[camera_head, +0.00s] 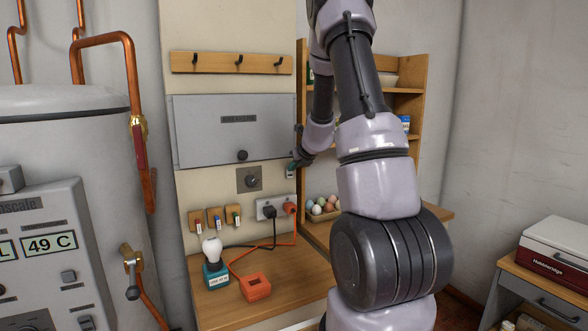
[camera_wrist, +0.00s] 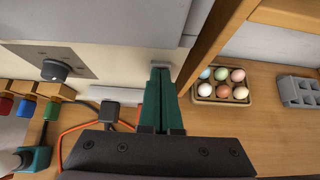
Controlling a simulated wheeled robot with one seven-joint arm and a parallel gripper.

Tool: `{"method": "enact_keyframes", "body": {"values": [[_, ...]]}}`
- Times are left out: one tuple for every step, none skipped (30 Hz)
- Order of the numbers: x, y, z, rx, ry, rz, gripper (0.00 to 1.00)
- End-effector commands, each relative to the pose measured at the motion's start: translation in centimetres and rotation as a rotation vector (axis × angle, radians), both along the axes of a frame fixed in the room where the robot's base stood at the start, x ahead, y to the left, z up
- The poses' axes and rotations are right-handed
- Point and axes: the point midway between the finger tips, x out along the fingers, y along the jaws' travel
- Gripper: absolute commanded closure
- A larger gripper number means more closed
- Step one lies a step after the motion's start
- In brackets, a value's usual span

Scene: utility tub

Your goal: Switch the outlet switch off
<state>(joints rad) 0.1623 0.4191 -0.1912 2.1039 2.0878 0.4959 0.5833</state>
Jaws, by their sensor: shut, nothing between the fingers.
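My gripper (camera_head: 293,165) is shut and empty, up at the wall panel below the right end of the grey cabinet. In the wrist view its two green fingers (camera_wrist: 160,76) lie together. Their tips are at a small pale plate (camera_wrist: 161,65), which looks like the switch; whether they touch it I cannot tell. The plate also shows in the head view (camera_head: 291,173), partly covered by the gripper. Its switch position cannot be made out. Below is a white outlet (camera_head: 263,214) with a black plug (camera_head: 269,211) and an orange plug (camera_head: 289,208).
A grey cabinet (camera_head: 235,125) is just above my gripper, and a knob plate (camera_head: 249,180) is to its left. The wooden shelf unit (camera_head: 416,100) stands close on the right, with an egg tray (camera_head: 322,215). A bulb lamp (camera_head: 214,262) and orange box (camera_head: 255,287) stand on the bench below.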

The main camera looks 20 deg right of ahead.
Motion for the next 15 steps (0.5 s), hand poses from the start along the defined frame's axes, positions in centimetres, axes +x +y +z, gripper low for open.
{"method": "enact_keyframes", "body": {"values": [[0.0,0.0,0.0,0.001,-0.001,0.001,1.0],[0.0,0.0,0.0,0.001,-0.001,0.001,1.0],[0.1,0.0,0.1,0.001,-0.001,0.001,1.0],[0.1,0.1,0.2,0.001,-0.001,0.001,1.0],[0.1,0.1,0.3,0.001,-0.002,0.001,1.0],[0.1,0.1,0.4,0.001,-0.002,0.002,1.0],[0.1,0.1,0.5,0.001,-0.002,0.002,1.0],[0.1,0.1,0.7,0.001,-0.003,0.002,1.0],[0.1,0.1,0.9,0.001,-0.003,0.002,1.0],[0.1,0.1,1.0,0.001,-0.003,0.002,1.0],[0.1,0.1,1.2,0.001,-0.003,0.001,1.0],[0.0,0.0,1.4,0.0,-0.002,0.001,1.0],[0.0,0.0,1.5,0.0,-0.002,0.001,1.0],[0.0,0.0,1.5,0.0,-0.002,0.001,1.0],[0.0,0.0,1.6,0.0,-0.001,0.0,1.0]]}}
